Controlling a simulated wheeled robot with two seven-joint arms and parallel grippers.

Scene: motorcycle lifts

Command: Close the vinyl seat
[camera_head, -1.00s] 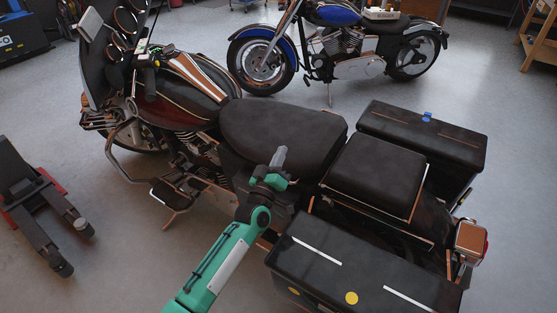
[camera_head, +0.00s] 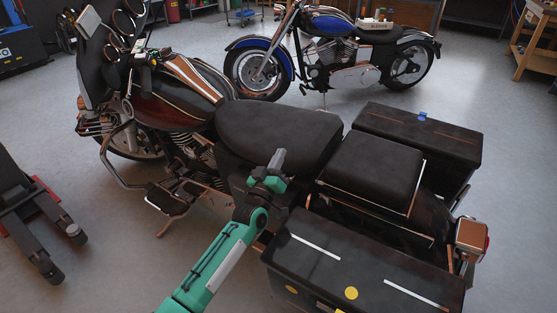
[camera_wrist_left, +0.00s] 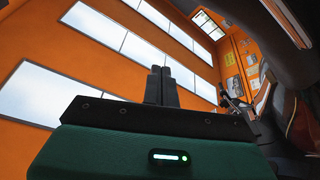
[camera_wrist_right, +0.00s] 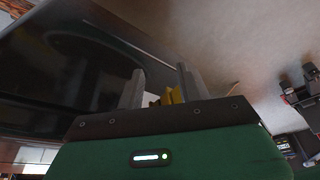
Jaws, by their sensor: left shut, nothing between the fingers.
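The black vinyl seat (camera_head: 262,122) is on the dark red motorcycle in the middle of the head view. Whether it lies flush or slightly raised I cannot tell. My left gripper (camera_head: 279,159) is shut and empty, pointing up at the seat's near side. Its tips overlap the seat's near edge in the picture; contact is unclear. My right gripper (camera_wrist_right: 161,88) is open in the right wrist view, beside a large dark surface, and is outside the head view.
A rear pad (camera_head: 370,172) sits behind the seat, between a near saddlebag (camera_head: 360,262) and a far saddlebag (camera_head: 425,130). A blue motorcycle (camera_head: 330,55) stands beyond. A dark floor stand (camera_head: 40,220) is at left. Clear floor lies between the motorcycles.

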